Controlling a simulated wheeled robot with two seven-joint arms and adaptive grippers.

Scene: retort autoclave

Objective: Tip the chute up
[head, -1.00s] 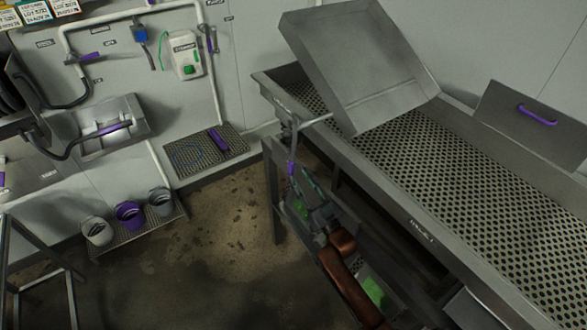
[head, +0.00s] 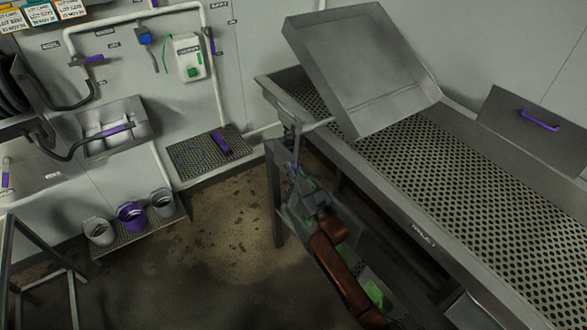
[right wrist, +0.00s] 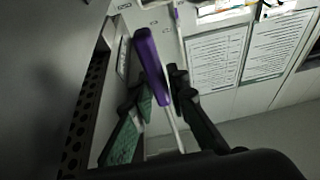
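The chute (head: 357,75) is a grey metal tray with raised sides, tilted over the far left part of the perforated table. A lever rod (head: 289,138) with a purple handle (right wrist: 150,62) hangs at the table's left end. My right gripper (head: 297,176) is at this handle, below the table's edge. In the right wrist view, the handle and its thin rod run between the two fingers of my right gripper (right wrist: 157,88). The fingers look apart around it; firm contact cannot be made out. In the head view the gripper mostly hides the handle. My left gripper is not in view.
The long perforated table (head: 470,195) fills the right side. A grey panel with a purple handle (head: 540,120) stands at its far edge. Buckets (head: 132,215) stand on a low rack at the left wall. The floor (head: 215,240) left of the table is clear.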

